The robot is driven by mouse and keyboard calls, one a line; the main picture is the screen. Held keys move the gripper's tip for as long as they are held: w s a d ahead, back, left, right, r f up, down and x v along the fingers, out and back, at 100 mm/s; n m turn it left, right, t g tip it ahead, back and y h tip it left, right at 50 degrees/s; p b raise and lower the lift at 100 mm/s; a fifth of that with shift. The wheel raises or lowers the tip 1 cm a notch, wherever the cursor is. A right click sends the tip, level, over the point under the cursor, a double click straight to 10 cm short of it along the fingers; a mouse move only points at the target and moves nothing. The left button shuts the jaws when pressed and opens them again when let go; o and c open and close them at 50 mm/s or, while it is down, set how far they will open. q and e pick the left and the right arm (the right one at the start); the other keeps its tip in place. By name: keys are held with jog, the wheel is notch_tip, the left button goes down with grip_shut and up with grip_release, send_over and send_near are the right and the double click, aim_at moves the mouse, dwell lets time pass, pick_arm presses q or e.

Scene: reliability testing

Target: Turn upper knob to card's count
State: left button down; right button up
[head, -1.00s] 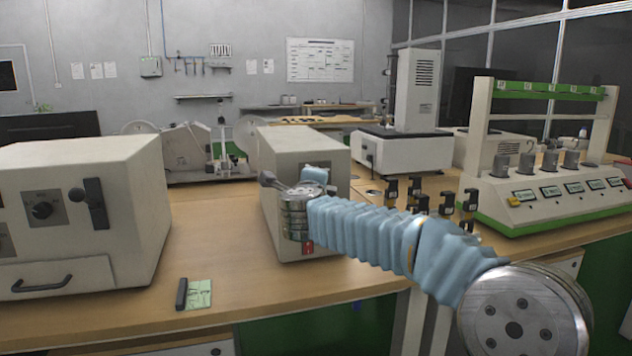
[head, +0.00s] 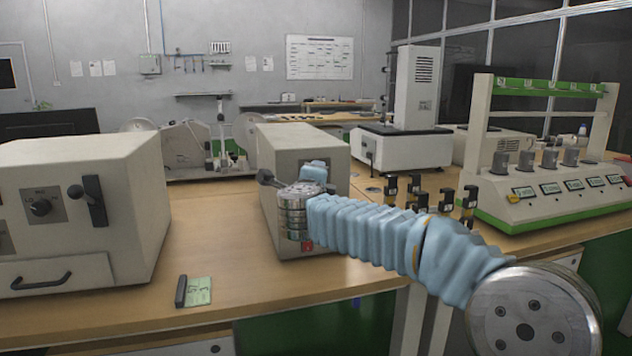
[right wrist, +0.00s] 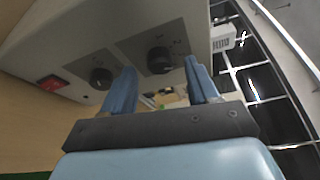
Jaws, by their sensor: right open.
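The upper knob (right wrist: 160,60) is a black round knob on a grey plate, on the face of a beige box machine (head: 300,150). A lower knob (right wrist: 101,78) sits beside it, nearer the red switch (right wrist: 50,82). My right gripper (right wrist: 160,64) is open, its two blue fingers pointing at the panel with the upper knob between them in the picture; I cannot tell contact. In the head view my right arm hides the knobs. A green card (head: 198,291) lies on the bench by a black block (head: 181,291); its dark marks are too small to read. My left gripper is out of view.
Another beige machine (head: 90,205) with a knob and black lever stands at left. Small black pieces (head: 415,190) stand behind my right arm. A green-and-white rig (head: 550,195) stands at right. Bare bench surrounds the card.

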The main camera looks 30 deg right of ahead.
jog(key=b+v, duration=0.1)
jog(key=v, duration=1.1)
jog(key=shift+s+a, duration=0.15)
jog(key=shift+s, duration=0.2)
